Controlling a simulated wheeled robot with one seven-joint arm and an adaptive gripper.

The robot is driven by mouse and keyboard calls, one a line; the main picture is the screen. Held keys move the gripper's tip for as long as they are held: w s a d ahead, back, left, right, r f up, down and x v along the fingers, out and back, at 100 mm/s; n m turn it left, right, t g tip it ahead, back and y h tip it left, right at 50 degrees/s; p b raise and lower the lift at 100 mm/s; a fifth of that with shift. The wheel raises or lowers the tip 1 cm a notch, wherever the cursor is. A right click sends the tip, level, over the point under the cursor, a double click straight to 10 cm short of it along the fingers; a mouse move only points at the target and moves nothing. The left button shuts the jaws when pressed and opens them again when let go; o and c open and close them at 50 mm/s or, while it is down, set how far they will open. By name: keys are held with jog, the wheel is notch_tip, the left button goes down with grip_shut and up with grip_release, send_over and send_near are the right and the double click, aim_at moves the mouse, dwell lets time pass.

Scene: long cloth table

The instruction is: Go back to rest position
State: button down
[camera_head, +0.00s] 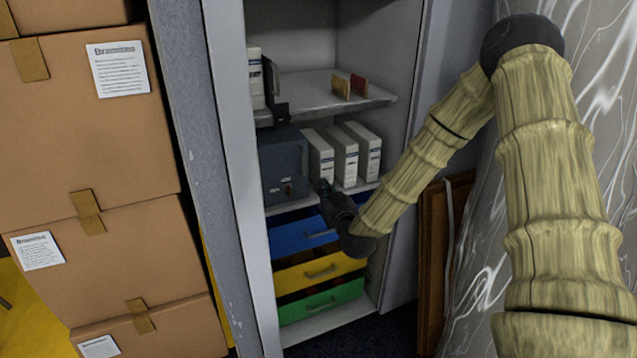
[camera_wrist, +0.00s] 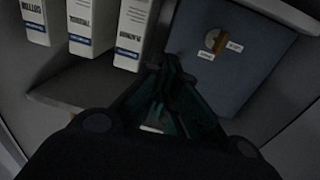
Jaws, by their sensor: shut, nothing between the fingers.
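My gripper (camera_head: 322,188) is at the open cabinet, in front of the middle shelf. It is just right of the lower front of a dark grey-blue box (camera_head: 283,165) and below the white binders (camera_head: 343,152). In the wrist view my gripper (camera_wrist: 163,72) has its fingers together with nothing between them. The dark box (camera_wrist: 222,60), with a round emblem and small labels, is beyond the fingertips to the right there, and the binders (camera_wrist: 92,25) are to the left. I cannot tell whether the fingertips touch the box. My arm reaches in from the right.
Blue (camera_head: 295,234), yellow (camera_head: 320,271) and green (camera_head: 321,301) drawers lie below my gripper. The upper shelf (camera_head: 320,95) holds small red and tan items and a binder. The cabinet's side panel (camera_head: 238,170) and stacked cardboard boxes (camera_head: 95,150) stand left. A brown board (camera_head: 440,250) leans right.

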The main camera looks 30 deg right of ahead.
jog(key=shift+s+a+r, duration=0.1)
jog(key=shift+s, duration=2.1)
